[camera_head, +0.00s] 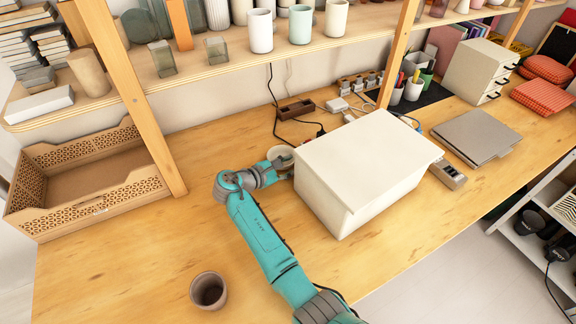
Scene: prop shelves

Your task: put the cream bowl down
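A cream bowl (280,153), seen only in part, is at the far end of my arm, close to the left side of the large white box. My gripper (284,168) is right at the bowl, with the box and my wrist covering much of it. The fingers are too small and hidden to show whether they are closed on the bowl's rim. I cannot tell whether the bowl touches the table or is held above it.
The white box (365,160) stands just right of my gripper. A dark cup (208,291) stands at the front left. A wooden crate (95,205) is at the left by a shelf post (150,115).

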